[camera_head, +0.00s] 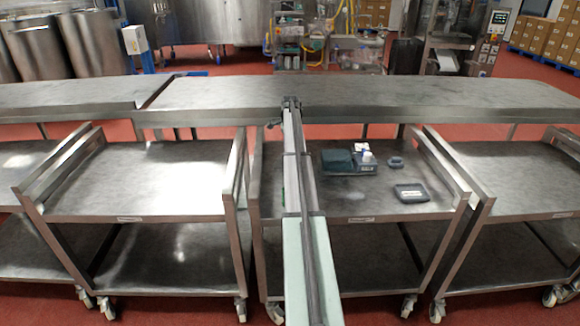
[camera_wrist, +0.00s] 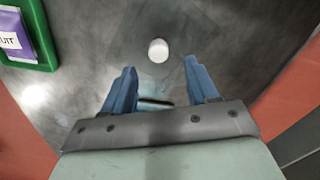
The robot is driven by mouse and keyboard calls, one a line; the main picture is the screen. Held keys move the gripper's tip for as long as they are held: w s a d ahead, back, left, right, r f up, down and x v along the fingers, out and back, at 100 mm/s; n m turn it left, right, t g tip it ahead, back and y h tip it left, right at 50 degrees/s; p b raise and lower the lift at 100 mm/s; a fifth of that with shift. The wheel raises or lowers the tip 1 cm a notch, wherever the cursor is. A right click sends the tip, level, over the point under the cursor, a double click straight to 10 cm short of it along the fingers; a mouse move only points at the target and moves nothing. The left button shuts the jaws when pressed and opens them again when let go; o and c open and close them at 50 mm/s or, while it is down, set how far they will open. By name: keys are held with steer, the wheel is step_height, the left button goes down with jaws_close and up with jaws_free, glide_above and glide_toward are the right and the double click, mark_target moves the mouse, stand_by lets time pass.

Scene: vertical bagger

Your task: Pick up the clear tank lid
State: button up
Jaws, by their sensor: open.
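A small pale round object (camera_wrist: 158,50) lies on a grey metal surface in the wrist view, ahead of my gripper and roughly in line with the gap between the fingers. It may be the clear tank lid, but its clearness cannot be told. A short dark bar-like shape shows between the fingers. In the head view, my gripper end (camera_head: 290,103) shows small at the front edge of the long steel table.
A green tray (camera_wrist: 50,55) with a purple packet (camera_wrist: 14,36) sits at the upper left in the wrist view.

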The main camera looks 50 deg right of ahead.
steer(key=shift+a+f, duration=0.1)
steer(key=shift+f, duration=2.55)
jaws_close()
